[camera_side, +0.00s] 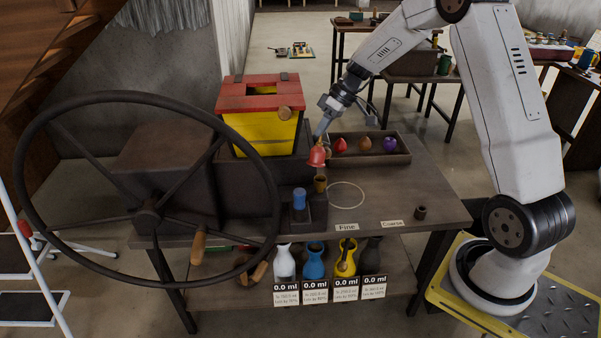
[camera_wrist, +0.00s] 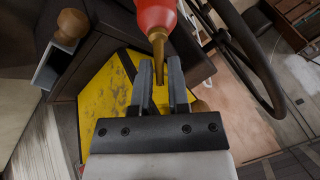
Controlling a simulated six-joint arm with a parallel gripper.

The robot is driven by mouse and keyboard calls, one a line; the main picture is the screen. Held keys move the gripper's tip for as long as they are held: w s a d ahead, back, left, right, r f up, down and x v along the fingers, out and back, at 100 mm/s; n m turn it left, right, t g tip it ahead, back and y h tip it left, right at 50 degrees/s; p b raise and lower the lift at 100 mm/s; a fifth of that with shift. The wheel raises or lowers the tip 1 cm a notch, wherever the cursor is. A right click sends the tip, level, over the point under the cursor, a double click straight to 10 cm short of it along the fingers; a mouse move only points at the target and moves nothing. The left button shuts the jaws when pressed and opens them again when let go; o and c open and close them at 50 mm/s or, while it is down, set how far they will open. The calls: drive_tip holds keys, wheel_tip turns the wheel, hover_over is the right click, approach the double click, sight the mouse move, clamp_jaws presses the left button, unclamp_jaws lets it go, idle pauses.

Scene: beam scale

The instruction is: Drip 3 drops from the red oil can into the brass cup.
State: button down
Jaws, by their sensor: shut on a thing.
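The red oil can (camera_side: 317,157) hangs just below my gripper (camera_side: 322,136) in the side view. In the wrist view the red oil can (camera_wrist: 155,14) shows at the top, with a narrow brass-coloured part (camera_wrist: 158,46) reaching down to the fingers. My gripper (camera_wrist: 161,72) is shut on the can. The brass cup (camera_side: 320,184) is a small golden cylinder close below the can, near the dark scale block. A small gap seems to separate them. I cannot tell whether any drop is falling or what the cup holds.
A wooden tray (camera_side: 407,155) behind holds several coloured cans. A large wheel (camera_side: 147,216) and a yellow box (camera_side: 266,133) stand left. A blue cylinder (camera_side: 299,198) stands near the cup. A pale ring (camera_side: 347,207) and a small dark pot (camera_side: 420,213) are right, with bare tabletop between.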

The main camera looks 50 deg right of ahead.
drive_tip(key=shift+f+m+g+y, duration=0.3)
drive_tip(key=shift+f+y, duration=1)
drive_tip(key=shift+f, duration=0.6)
drive_tip(key=shift+f+m+g+y, duration=0.3)
drive_tip(key=shift+f+y, duration=1)
drive_tip(key=shift+f, duration=0.6)
drive_tip(key=shift+r, duration=0.1)
drive_tip(key=shift+f, duration=0.2)
drive_tip(key=shift+m+y, duration=0.3)
drive_tip(key=shift+y, duration=0.7)
drive_tip(key=shift+y, duration=0.6)
